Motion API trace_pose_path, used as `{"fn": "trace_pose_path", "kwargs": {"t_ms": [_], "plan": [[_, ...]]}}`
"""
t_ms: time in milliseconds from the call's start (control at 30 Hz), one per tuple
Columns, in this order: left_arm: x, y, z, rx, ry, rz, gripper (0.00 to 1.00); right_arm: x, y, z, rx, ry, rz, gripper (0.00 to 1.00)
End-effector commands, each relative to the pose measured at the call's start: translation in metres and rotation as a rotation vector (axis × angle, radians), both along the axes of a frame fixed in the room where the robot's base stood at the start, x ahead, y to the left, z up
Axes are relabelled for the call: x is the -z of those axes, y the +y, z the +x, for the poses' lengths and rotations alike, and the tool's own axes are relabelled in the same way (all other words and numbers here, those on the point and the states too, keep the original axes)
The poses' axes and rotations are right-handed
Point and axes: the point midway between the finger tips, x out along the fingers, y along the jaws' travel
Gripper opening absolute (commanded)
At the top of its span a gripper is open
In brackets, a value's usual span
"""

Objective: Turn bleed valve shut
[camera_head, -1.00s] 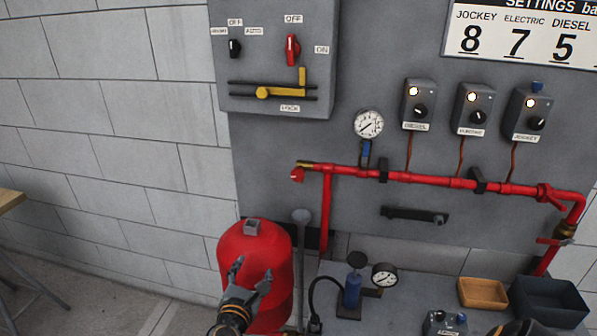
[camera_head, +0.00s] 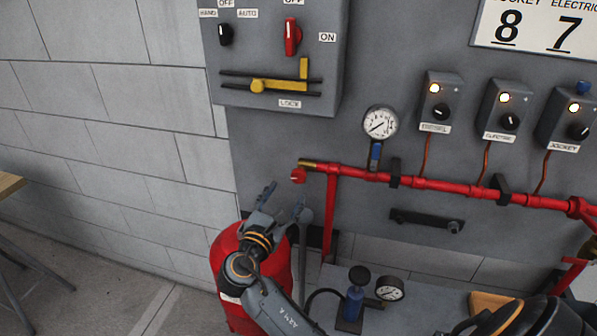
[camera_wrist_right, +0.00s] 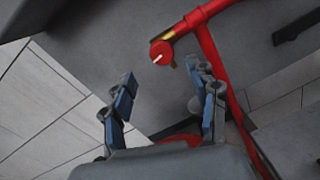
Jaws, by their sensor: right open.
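The bleed valve appears to be the small red round knob (camera_head: 298,175) with a brass stub at the left end of the red pipe (camera_head: 430,184). In the right wrist view the knob (camera_wrist_right: 161,53) shows a pale line on its face, lying beyond and between the fingertips. My right gripper (camera_head: 284,197) is open and empty, below and slightly left of the knob, apart from it. Its two blue-grey fingers (camera_wrist_right: 161,72) are spread in the wrist view. My left gripper is not in view.
A red tank (camera_head: 228,262) stands behind my right gripper. A gauge (camera_head: 381,123) with a blue lever (camera_head: 375,156) sits above the pipe. A control box (camera_head: 270,55) hangs upper left. A blue pump (camera_head: 354,302) and second gauge (camera_head: 390,288) stand below on the bench.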

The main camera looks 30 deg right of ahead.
Motion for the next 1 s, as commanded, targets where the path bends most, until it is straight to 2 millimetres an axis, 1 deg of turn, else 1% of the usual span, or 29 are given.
{"fn": "trace_pose_path", "kwargs": {"t_ms": [33, 167, 300, 400, 567, 867, 900, 967, 1000], "plan": [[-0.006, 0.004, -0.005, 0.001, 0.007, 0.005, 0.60, -0.005, -0.011, 0.007, 0.004, 0.000, -0.003, 0.59], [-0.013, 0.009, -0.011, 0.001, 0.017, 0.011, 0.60, -0.004, -0.034, 0.023, 0.004, 0.000, -0.003, 0.59], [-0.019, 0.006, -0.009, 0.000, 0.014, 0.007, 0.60, -0.003, -0.054, 0.038, 0.003, 0.002, -0.001, 0.59], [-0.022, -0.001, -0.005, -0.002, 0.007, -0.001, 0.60, -0.002, -0.063, 0.046, 0.001, 0.000, -0.001, 0.59], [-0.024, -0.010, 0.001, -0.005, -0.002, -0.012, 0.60, -0.001, -0.072, 0.052, 0.001, 0.001, 0.001, 0.59], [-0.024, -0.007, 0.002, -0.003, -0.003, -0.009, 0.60, 0.000, -0.073, 0.053, 0.001, 0.000, 0.002, 0.59], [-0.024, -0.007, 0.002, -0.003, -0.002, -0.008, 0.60, 0.000, -0.073, 0.053, 0.001, 0.000, 0.002, 0.51], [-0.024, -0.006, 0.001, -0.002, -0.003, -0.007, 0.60, 0.000, -0.073, 0.053, 0.001, 0.000, 0.002, 0.39], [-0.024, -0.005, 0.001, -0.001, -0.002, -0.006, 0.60, 0.000, -0.073, 0.053, 0.001, 0.000, 0.002, 0.31]]}}
